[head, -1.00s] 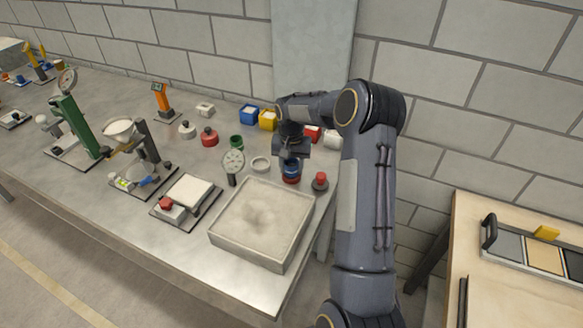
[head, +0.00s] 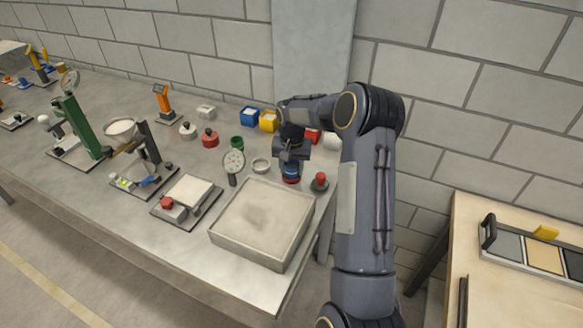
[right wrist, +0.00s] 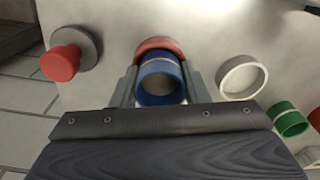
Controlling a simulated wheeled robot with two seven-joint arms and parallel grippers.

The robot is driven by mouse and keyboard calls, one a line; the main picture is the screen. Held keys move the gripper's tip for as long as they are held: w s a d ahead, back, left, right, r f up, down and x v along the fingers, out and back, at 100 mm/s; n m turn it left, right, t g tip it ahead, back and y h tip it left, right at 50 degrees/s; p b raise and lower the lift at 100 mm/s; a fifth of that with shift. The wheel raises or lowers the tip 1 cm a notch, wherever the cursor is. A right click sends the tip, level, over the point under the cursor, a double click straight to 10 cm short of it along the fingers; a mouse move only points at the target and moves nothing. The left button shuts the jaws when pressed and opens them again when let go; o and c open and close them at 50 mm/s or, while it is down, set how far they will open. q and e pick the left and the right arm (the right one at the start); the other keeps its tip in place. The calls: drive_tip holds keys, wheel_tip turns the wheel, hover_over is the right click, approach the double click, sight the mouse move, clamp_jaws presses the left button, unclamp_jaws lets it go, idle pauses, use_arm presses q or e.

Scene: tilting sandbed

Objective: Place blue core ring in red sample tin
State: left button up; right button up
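The blue core ring (head: 291,171) is between the fingers of my right gripper (head: 291,160), directly over the red sample tin (head: 291,182). In the right wrist view the blue core ring (right wrist: 158,84) has a finger against each side, and my right gripper (right wrist: 162,88) is shut on it. The red sample tin (right wrist: 157,46) shows as a red rim just beyond the ring; the rest of it is hidden. I cannot tell whether the ring's lower edge is inside the tin or just above it. My left gripper is not in view.
A red-topped knob (head: 320,180) stands close to the tin's right. The sandbed (head: 262,222) lies in front. Blue (head: 249,115) and yellow (head: 268,120) boxes stand behind.

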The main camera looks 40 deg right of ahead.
drive_tip(key=shift+s+a+f+g+p, duration=0.15)
drive_tip(key=shift+s+f+g+p, duration=0.3)
drive_tip(key=shift+f, duration=0.5)
drive_tip(key=shift+o, duration=0.4)
drive_tip(key=r, duration=0.2)
drive_tip(key=w+r, duration=0.1)
drive_tip(key=shift+d+r+b, duration=0.25)
drive_tip(key=shift+d+b, duration=0.1)
drive_tip(key=s+a+r+n+t, duration=0.1)
drive_tip(key=s+a+r, duration=0.1)
drive_tip(key=r, duration=0.5)
drive_tip(key=s+a+r+n+t, duration=0.1)
drive_tip(key=s+a+r, duration=0.1)
drive_tip(key=r, duration=0.5)
drive_tip(key=s+a+r+n+t+y, duration=0.15)
drive_tip(key=s+a+r, duration=0.25)
drive_tip(key=s+a, duration=0.45)
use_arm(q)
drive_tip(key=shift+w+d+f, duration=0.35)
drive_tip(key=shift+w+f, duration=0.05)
use_arm(e)
drive_tip(key=s+a+f+n+t+y, duration=0.1)
drive_tip(key=s+a+f+n, duration=0.1)
drive_tip(key=s+a, duration=0.3)
drive_tip(key=s+a+f+n+t+y, duration=0.1)
drive_tip(key=s+a+f+n, duration=0.1)
drive_tip(key=s+a, duration=0.4)
drive_tip(key=s+f, duration=0.1)
drive_tip(key=s, duration=0.4)
drive_tip(key=shift+s, duration=0.15)
